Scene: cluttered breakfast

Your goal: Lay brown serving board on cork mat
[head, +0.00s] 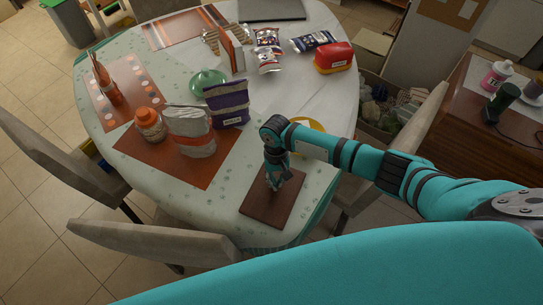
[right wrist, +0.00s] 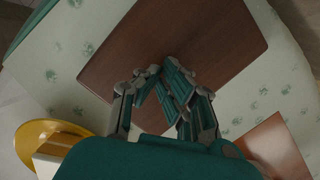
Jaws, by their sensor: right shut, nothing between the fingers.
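The brown serving board (head: 258,212) lies flat near the front edge of the table. It fills the upper middle of the right wrist view (right wrist: 195,30). My right gripper (head: 277,187) points down over the board with its fingers shut and empty. I cannot make out a cork mat on the table; any mat under the board is hidden. My left gripper is not in view.
A rust-brown placemat (head: 205,179) lies left of the board, bearing a bagged loaf (head: 192,138) and an orange-lidded jar (head: 149,124). A yellow plate (head: 312,124) is behind my right arm. Chairs (head: 150,240) surround the table (head: 165,190).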

